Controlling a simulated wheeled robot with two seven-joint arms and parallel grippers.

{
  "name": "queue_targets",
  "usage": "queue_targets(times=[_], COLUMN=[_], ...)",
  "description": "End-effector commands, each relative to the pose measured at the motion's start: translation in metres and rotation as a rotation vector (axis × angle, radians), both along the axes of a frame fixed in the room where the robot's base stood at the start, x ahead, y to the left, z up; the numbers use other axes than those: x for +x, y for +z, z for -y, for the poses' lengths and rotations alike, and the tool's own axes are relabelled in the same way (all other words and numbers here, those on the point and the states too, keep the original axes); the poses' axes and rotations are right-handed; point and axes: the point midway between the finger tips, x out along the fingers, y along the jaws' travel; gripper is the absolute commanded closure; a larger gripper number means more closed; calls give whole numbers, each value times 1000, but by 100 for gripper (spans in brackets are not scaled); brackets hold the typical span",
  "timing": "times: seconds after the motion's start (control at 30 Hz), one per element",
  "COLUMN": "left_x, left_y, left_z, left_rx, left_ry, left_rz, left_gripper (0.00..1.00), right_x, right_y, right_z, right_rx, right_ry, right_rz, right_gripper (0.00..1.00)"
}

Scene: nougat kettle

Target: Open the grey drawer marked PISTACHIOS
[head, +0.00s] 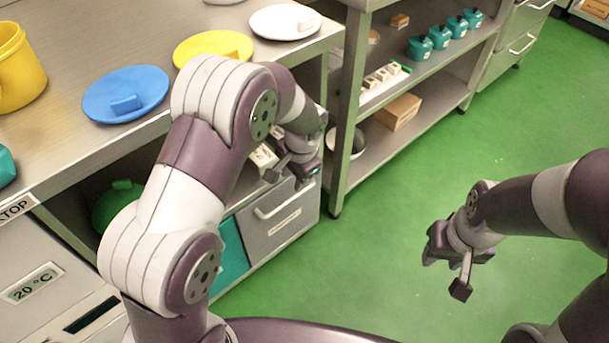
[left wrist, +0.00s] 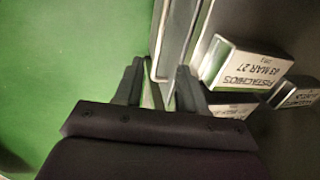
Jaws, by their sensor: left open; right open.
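The grey drawer (head: 262,232) is at the end of the left counter, low down, with a bar handle (head: 280,203) and a pale label (head: 285,222) too small to read here. Its front looks flush with the counter. My left gripper (head: 300,174) is open just above and beside the drawer's top edge, partly hidden by my arm. In the left wrist view, the open left fingers (left wrist: 158,88) have a metal edge or bar (left wrist: 172,50) between and beyond them; I cannot tell whether they touch it. My right gripper (head: 455,272) is open and empty over the floor.
Boxes stand on the shelf above the drawer; one box (left wrist: 240,68) reads PISTACHIOS, 03 MAR 27, upside down. A teal drawer (head: 231,268) is left of the grey one. A metal rack (head: 340,165) stands to the right. The green floor (head: 400,230) in front is clear.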

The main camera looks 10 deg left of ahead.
Motion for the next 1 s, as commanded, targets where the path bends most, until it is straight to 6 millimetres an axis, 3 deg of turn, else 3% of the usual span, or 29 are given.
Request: queue_targets(times=[0.03, 0.2, 0.4, 0.8, 0.87, 0.93, 1.0], left_x=[1, 6, 11, 13, 13, 13, 13], left_y=[-18, -63, -99, -108, -108, -108, -108], left_z=[-2, -9, -14, -17, -17, -17, -17], left_rx=[0, -1, -2, -2, -2, -2, -2], left_ry=[1, 4, 3, 3, 3, 3, 3], left_rz=[-1, -1, 2, 3, 3, 3, 3], left_gripper=[60, 60, 60, 60, 76, 99, 100], right_x=[0, 0, 0, 0, 0, 0, 0], right_y=[-12, -35, -52, -54, -54, -54, -54], right_z=[0, 0, 0, 0, 0, 0, 0], right_rx=[0, 0, 0, 0, 0, 0, 0], right_ry=[0, 0, 0, 0, 0, 0, 0], right_rz=[0, 0, 1, 1, 1, 1, 1], right_gripper=[57, 57, 57, 57, 57, 57, 57])
